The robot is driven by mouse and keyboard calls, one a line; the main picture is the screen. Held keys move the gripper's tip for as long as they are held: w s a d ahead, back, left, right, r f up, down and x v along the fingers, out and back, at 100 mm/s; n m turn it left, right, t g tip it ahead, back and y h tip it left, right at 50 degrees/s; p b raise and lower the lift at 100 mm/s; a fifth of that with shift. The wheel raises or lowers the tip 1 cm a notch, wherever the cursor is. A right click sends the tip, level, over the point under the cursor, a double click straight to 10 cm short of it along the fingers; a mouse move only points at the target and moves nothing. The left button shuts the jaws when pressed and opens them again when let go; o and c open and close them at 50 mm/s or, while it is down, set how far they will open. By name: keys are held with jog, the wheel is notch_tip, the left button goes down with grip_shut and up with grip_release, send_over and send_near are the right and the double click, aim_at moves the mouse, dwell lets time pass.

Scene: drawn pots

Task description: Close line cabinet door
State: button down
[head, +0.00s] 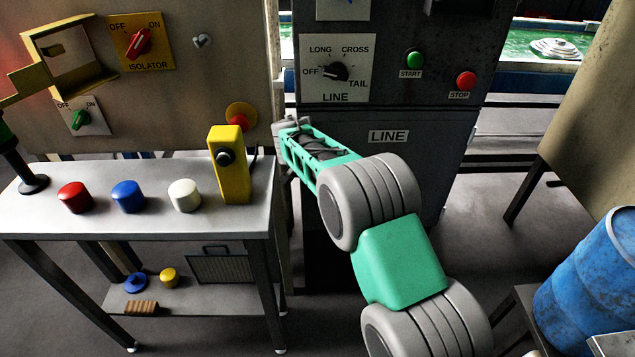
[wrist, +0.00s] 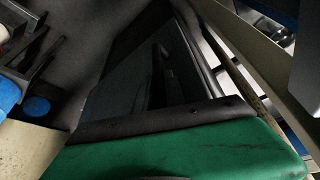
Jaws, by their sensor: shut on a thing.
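The line cabinet (head: 395,60) is dark grey and stands behind my arm. Its line cabinet door (head: 430,150) is the lower panel with a "LINE" label. My arm covers much of the door, and I cannot tell how far it is from its frame. My gripper (head: 284,126) is at the door's upper left side, shut on what looks like part of the door. The gripped part and any handle are hidden. The wrist view shows dark panels close by, too dim to tell apart.
A bench (head: 105,212) with red, blue and white knobs and a yellow post (head: 230,165) stands close left of my gripper. The isolator panel (head: 195,95) is behind it. A blue barrel (head: 590,285) is at the right. Floor between cabinet and barrel is clear.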

jog(key=shift+w+r, duration=0.3)
jog(key=c, duration=1.6)
grip_release()
jog(key=shift+w+f, duration=0.2)
jog(key=shift+o, duration=1)
jog(key=shift+s, duration=0.15)
jog(key=v, duration=0.7)
jog(key=shift+s+r, duration=0.2)
jog(key=shift+r, duration=0.1)
jog(key=shift+a, duration=0.15)
